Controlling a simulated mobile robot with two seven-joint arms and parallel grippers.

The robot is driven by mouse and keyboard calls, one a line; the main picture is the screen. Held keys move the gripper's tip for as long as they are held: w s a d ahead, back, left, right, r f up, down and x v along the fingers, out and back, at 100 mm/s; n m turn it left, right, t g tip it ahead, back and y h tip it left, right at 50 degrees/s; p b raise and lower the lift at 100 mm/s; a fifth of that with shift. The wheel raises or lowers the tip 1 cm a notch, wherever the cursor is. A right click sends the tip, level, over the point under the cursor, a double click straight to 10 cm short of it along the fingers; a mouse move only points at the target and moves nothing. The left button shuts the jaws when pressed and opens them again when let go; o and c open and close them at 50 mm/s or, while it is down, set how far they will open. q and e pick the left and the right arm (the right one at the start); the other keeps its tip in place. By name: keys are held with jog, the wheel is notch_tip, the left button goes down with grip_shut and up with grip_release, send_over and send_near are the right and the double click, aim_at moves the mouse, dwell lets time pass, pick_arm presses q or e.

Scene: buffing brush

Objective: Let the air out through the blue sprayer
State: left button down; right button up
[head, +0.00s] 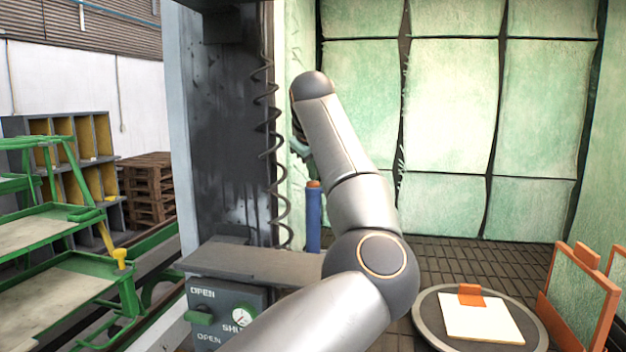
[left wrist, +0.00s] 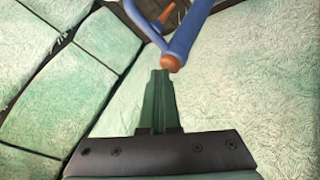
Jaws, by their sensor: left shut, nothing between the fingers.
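The blue sprayer (head: 313,218) hangs upright beside the dark column in the head view, with an orange top. Part of it is hidden behind my arm. In the left wrist view the blue sprayer (left wrist: 186,36) shows as a blue tube with a curved blue lever and orange ends. My left gripper (left wrist: 160,80) is shut and empty. Its fingertips point at the sprayer and appear just short of an orange end; I cannot tell if they touch. In the head view the gripper is mostly hidden behind my own forearm. My right gripper is not in view.
A coiled black hose (head: 270,150) hangs along the dark column (head: 225,140). A control box (head: 225,305) with OPEN/SHUT markings stands below. A round turntable (head: 425,310) holds a white plate. Orange frames stand at right, green racks at left. Green padded walls enclose the booth.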

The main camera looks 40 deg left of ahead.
aim_at(314, 184)
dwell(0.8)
pick_arm(q)
jog(key=shift+r+p, duration=0.6)
jog(key=shift+r, duration=0.3)
jog(key=shift+r, duration=0.15)
notch_tip(314, 184, up, 5)
jog(key=p, duration=0.3)
jog(key=shift+f, duration=0.2)
